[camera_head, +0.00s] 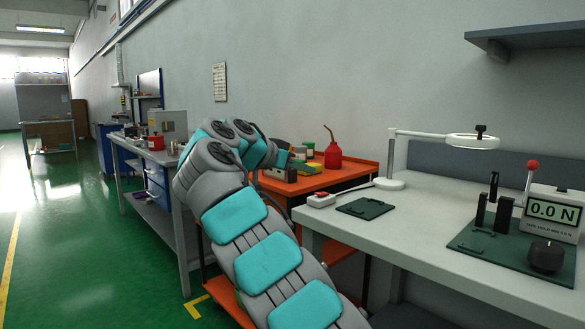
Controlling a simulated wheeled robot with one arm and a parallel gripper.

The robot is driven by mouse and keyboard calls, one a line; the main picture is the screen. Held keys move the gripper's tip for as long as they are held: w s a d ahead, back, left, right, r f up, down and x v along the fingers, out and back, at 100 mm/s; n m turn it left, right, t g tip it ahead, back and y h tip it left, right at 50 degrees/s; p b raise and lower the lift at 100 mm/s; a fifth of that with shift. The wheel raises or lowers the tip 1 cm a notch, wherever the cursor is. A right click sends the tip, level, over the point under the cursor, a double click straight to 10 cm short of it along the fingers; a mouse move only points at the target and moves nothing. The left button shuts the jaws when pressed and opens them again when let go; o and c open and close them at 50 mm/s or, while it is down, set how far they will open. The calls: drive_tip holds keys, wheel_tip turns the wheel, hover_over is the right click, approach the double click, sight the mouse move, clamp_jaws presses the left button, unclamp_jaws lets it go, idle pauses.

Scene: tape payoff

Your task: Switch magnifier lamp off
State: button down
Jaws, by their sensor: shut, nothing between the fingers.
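The magnifier lamp (473,141) stands at the back left of the white workbench. Its white post rises from a round base (389,184), and a thin horizontal arm carries the ring-shaped head to the right. A black knob (481,130) sits on top of the head. I cannot tell whether the lamp is lit. A small white box with a red top (320,198) lies at the bench's left edge, left of the lamp base. My grey and teal arm rises in the middle, left of the bench. My gripper cannot be made out beyond the arm's bent far links.
An orange cart (345,178) with a red oil can (333,152) stands behind and left of the workbench (440,215). A green plate (365,208) and a force gauge (553,213) lie on the bench. A shelf (530,38) hangs above. Green floor is free at left.

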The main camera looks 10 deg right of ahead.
sight(322, 194)
drive_tip(key=x, duration=0.3)
drive_tip(key=shift+d+f, duration=0.25)
drive_tip(key=shift+f, duration=0.05)
drive_tip(key=shift+s+a+f+b, duration=0.1)
drive_tip(key=shift+a+f+b, duration=0.1)
drive_tip(key=shift+f+b, duration=0.25)
drive_tip(key=shift+a+f+b, duration=0.15)
drive_tip(key=shift+f+b, duration=0.15)
drive_tip(key=shift+f, duration=0.25)
drive_tip(key=shift+a+f, duration=0.1)
drive_tip(key=shift+f, duration=0.6)
drive_tip(key=shift+b, duration=0.3)
